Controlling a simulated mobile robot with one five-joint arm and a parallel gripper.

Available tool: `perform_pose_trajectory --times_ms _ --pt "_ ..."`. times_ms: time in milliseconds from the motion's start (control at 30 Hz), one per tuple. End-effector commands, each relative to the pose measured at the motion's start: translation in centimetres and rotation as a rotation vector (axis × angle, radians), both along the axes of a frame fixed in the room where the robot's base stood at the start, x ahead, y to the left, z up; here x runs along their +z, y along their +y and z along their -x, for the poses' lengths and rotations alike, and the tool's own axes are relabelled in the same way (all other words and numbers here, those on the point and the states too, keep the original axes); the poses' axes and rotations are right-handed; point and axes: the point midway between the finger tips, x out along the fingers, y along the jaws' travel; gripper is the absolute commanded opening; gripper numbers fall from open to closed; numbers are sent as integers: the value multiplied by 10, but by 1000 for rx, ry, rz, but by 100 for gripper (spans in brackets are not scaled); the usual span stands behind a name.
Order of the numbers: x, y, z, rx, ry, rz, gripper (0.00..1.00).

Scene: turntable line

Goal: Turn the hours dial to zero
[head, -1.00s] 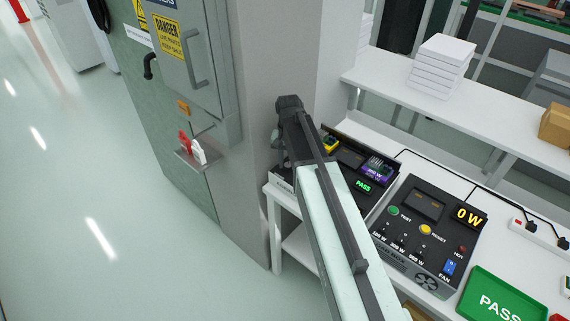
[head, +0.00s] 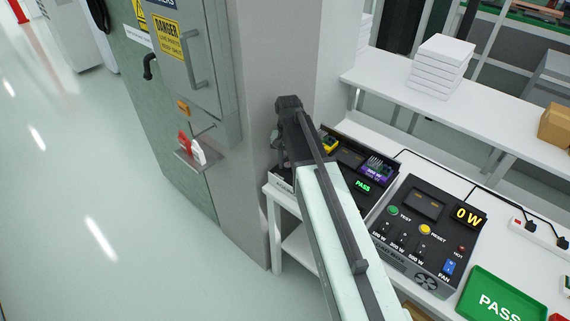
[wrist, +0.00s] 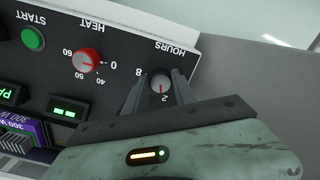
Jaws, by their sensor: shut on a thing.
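The hours dial (wrist: 160,84) is a small round knob on a dark panel (wrist: 125,62) in the wrist view, where the lettering appears upside down. The numbers 8 and 2 show beside it. Its pointer is too small to read surely. My gripper (wrist: 160,80) is shut on the dial, one finger on each side. The rest of the dial's scale is hidden by the fingers and gripper body. In the head view my arm hides the dial and most of its panel.
A red heat dial (wrist: 88,61) and a green start button (wrist: 33,39) share the panel. In the head view, a black tester box (head: 424,235) stands to the right on the white bench. A grey pillar (head: 262,110) stands close beside my wrist.

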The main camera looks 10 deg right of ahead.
Motion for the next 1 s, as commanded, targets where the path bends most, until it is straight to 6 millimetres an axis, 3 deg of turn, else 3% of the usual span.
perform_pose_trajectory --times_ms 400,433,500,833,1000 --pt "0 -3 -3 -2 -8 6 0" --pt "0 -3 -3 -2 -9 6 40" --pt "0 -3 -3 -2 -8 5 54" --pt "2 -1 -1 -1 -4 3 54" --pt "18 -1 -1 -1 -4 3 54"
